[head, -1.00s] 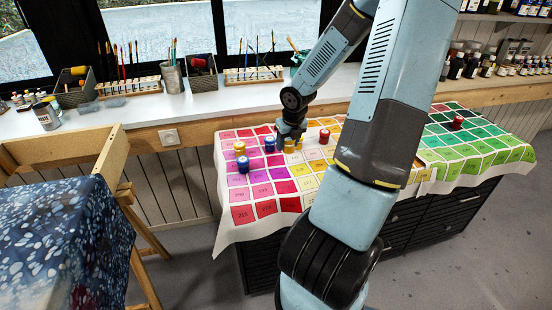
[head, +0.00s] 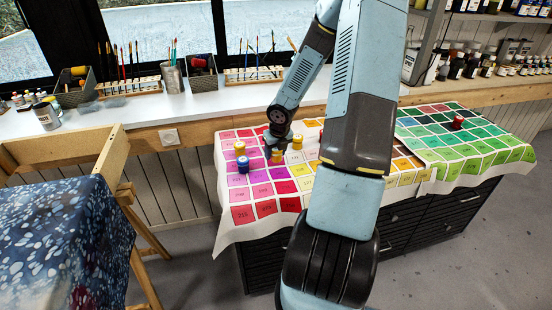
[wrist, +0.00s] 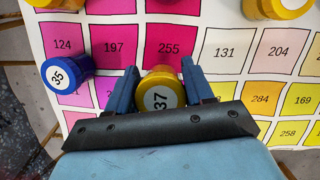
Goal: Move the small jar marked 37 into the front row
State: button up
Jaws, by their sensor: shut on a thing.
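The small jar marked 37 (wrist: 160,92) has a yellow lid and sits between the two fingers of my gripper (wrist: 162,88) in the wrist view. The fingers are shut on it. In the head view my gripper (head: 277,143) is over the left part of the numbered colour chart (head: 241,214), with the yellow jar (head: 276,156) under it. Whether the jar touches the chart is unclear. A blue jar marked 35 (wrist: 68,73) stands to its left, apart from the fingers. Yellow jars show at the upper left (wrist: 55,3) and upper right (wrist: 280,6), cut by the frame edge.
In the head view a blue jar (head: 243,165), a yellow jar (head: 239,148) and another yellow jar (head: 297,142) stand near my gripper. A red jar (head: 457,122) stands on the green part. My arm hides the chart's middle. The chart's near-left squares are clear.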

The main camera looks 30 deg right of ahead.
aim_at(275, 158)
jog(key=shift+f, duration=1.55)
jog(key=o, duration=1.1)
jog(key=shift+c, duration=0.2)
